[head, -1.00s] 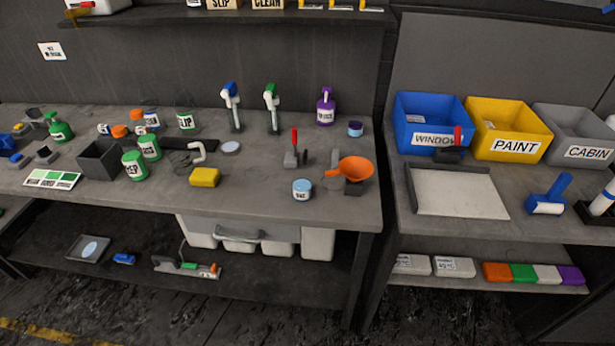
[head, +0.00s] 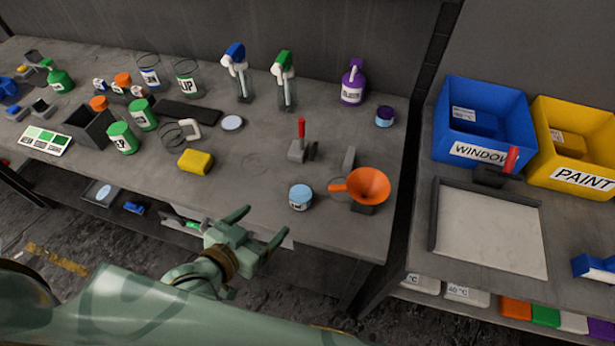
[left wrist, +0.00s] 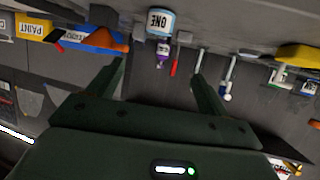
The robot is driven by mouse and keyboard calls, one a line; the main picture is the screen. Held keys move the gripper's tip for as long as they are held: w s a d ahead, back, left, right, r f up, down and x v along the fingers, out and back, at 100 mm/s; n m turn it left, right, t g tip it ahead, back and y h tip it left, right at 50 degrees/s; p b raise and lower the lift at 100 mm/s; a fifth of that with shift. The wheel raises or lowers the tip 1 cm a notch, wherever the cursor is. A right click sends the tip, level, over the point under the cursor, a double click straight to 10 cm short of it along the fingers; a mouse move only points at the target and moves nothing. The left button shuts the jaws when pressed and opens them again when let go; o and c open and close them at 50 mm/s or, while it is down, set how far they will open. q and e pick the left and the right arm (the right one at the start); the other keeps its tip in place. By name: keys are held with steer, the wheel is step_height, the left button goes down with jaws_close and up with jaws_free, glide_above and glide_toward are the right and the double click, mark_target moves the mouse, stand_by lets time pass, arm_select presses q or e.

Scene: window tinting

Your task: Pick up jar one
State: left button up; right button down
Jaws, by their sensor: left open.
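Jar one (head: 300,198) is a small white jar with a light blue lid. It stands upright near the bench's front edge, left of an orange funnel. In the left wrist view the jar (left wrist: 160,24) shows its "ONE" label at the top, beyond the fingertips. My left gripper (head: 264,222) is open and empty at the bench's front edge, left of and nearer than the jar, not touching it. Its two spread fingers also show in the left wrist view (left wrist: 160,60). My right gripper is not in view.
The orange funnel (head: 362,187) sits close right of the jar. A red-handled tool (head: 299,145) stands behind it, and a yellow sponge (head: 196,161) lies to the left. Spray bottles (head: 286,82) stand at the back. The bench between sponge and jar is clear.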

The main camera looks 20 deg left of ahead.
arm_select(q)
steer(key=b, duration=0.1)
glide_toward(294, 198)
steer(key=w, duration=0.2)
steer(key=shift+w+d+f, duration=0.1)
steer(key=shift+w+f, duration=0.25)
steer(key=x, duration=0.5)
steer(key=shift+b, duration=0.35)
steer(key=shift+w, duration=0.1)
steer(key=x, duration=0.1)
steer(key=b+x, duration=0.1)
steer(key=x, duration=0.2)
steer(key=shift+w+d+f, duration=0.1)
steer(key=shift+d+f, duration=0.2)
steer(key=shift+w+d+f, duration=0.1)
steer(key=shift+w, duration=0.2)
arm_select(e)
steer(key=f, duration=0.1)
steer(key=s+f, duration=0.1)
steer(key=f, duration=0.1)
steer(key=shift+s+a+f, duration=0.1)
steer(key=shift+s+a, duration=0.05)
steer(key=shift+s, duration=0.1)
arm_select(q)
steer(key=shift+s, duration=0.1)
steer(key=shift+c, duration=1.2)
steer(key=c, duration=0.9)
